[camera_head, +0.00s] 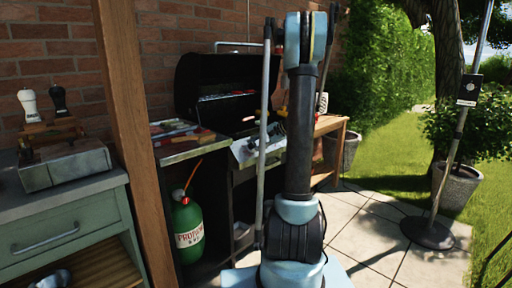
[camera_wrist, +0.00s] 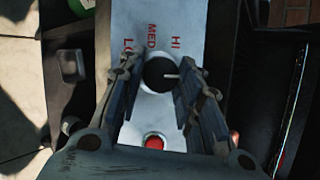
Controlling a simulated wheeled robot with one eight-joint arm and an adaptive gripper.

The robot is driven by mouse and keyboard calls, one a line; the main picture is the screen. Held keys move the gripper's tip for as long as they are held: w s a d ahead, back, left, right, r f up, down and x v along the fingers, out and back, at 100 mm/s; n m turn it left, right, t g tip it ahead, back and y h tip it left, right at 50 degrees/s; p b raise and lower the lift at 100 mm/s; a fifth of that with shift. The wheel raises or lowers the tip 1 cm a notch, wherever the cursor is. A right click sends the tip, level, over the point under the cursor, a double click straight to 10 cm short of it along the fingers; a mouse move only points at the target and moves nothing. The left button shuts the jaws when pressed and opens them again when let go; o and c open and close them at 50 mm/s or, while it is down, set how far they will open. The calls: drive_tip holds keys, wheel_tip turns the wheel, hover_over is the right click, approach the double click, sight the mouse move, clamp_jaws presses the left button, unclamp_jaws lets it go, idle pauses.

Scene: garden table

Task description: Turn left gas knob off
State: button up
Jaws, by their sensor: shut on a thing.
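The grill's white control panel (camera_wrist: 180,20) fills the middle of the wrist view, with red LO, MED and HI lettering. A round black gas knob (camera_wrist: 158,72) sits by the lettering, its pale pointer toward picture right. My gripper (camera_wrist: 160,78) has one finger on each side of this knob and is shut on it. In the head view the panel (camera_head: 243,152) shows on the grill's front (camera_head: 215,95), partly behind my arm. Which of the grill's knobs this is cannot be told for sure.
A red button (camera_wrist: 154,142) lies below the knob in the wrist view. A green propane tank (camera_head: 188,232) stands under the side shelf (camera_head: 175,155), which holds utensils. A wooden post (camera_head: 130,130) and green cabinet (camera_head: 65,225) are at left.

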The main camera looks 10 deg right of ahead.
drive_tip(key=shift+w+r, duration=0.1)
drive_tip(key=o, duration=1)
drive_tip(key=shift+o, duration=0.2)
drive_tip(key=v, duration=1.1)
drive_tip(key=shift+d, duration=0.35)
drive_tip(key=shift+s+r, duration=0.15)
drive_tip(key=shift+s, duration=0.1)
